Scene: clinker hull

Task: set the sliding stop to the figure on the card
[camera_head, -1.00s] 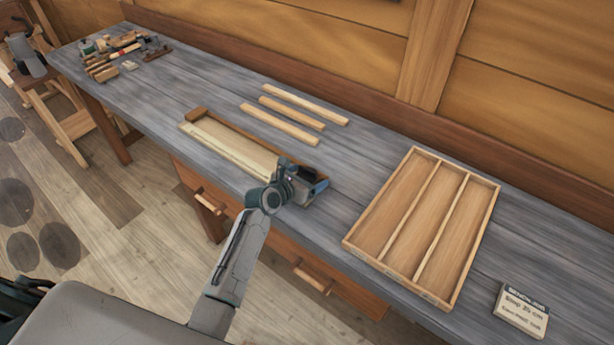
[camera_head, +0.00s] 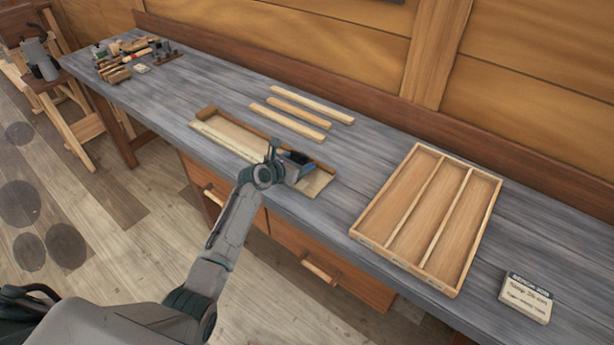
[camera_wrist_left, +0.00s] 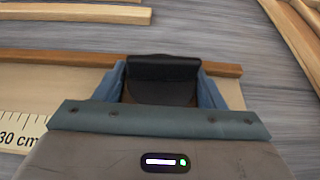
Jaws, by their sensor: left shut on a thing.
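The measuring board (camera_head: 222,138) lies near the bench's front edge, with a brown rail along its back and a pale scale along its front. My left gripper (camera_head: 295,163) is over the board's right part. In the left wrist view, its blue fingers are shut on a dark block, the sliding stop (camera_wrist_left: 163,75). A "30 cm" mark (camera_wrist_left: 22,138) shows to the left of the gripper; the scale beside the stop is hidden by the gripper. The card (camera_head: 526,297) stands at the bench's right end; its figure is too blurred to read surely. My right gripper is not in view.
Several pale wooden strips (camera_head: 302,115) lie behind the board. An empty wooden tray with long compartments (camera_head: 405,275) sits to the right. Tools and blocks (camera_head: 135,58) are at the far left. The bench between them is clear.

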